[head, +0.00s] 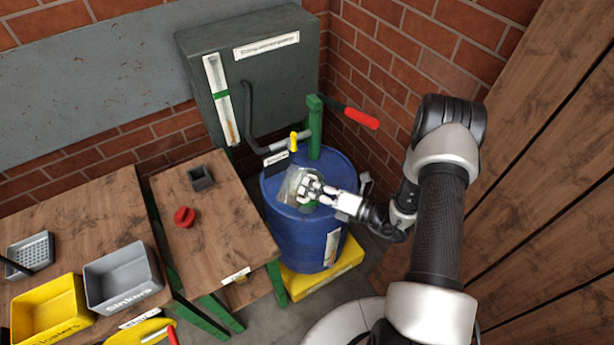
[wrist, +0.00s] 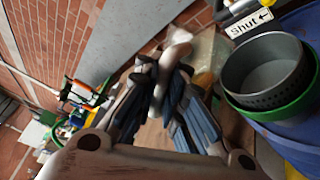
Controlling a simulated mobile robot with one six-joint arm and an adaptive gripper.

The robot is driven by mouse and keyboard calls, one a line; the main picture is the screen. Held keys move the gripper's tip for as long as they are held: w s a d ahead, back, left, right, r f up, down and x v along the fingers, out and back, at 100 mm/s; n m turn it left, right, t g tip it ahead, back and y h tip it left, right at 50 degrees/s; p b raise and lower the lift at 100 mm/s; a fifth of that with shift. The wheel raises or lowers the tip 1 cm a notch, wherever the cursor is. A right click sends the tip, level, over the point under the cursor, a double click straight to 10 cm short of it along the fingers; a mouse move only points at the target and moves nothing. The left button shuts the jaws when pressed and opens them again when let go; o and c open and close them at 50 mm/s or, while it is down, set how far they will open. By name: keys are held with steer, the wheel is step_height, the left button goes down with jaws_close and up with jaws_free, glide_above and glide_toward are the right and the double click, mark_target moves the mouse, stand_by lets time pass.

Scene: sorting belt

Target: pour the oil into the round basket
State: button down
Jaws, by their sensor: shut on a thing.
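My gripper (head: 318,189) is above the blue drum (head: 310,240), shut on the pale handle of a clear jug (head: 291,183). In the wrist view, my gripper (wrist: 165,75) covers much of the jug (wrist: 208,52), which looks tilted; a faint yellowish tint shows low in it, but I cannot tell how much oil it holds. The round basket (wrist: 262,72), grey with small holes, sits in a green ring on the drum, to the right of my fingers. In the head view, my gripper and the jug hide most of the basket. I see no oil stream.
A dark cabinet (head: 262,75) stands behind.

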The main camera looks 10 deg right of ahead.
steer(key=shift+w+d+f+m+y+p, duration=0.15)
steer(key=shift+w+d+m+y+p, duration=0.2)
steer(key=shift+m+y+p, duration=0.2)
steer(key=shift+w+d+m+y+p, duration=0.1)
steer(key=shift+d+m+y+p, duration=0.15)
steer(key=shift+m+y+p, duration=0.1)
steer(key=shift+d+t, duration=0.1)
steer(key=shift+t, duration=0.2)
steer(key=shift+w+d+r+m+p, duration=0.35)
steer(key=shift+m+p, duration=0.45)
steer(key=shift+p, duration=0.15)
steer(key=shift+w+m+p, duration=0.1)
steer(key=shift+m+p, duration=0.2)
steer(key=shift+p, duration=0.15)
steer(key=shift+f+p, duration=0.1)
steer(key=shift+p, duration=0.2)
steer(key=shift+p, duration=0.5)
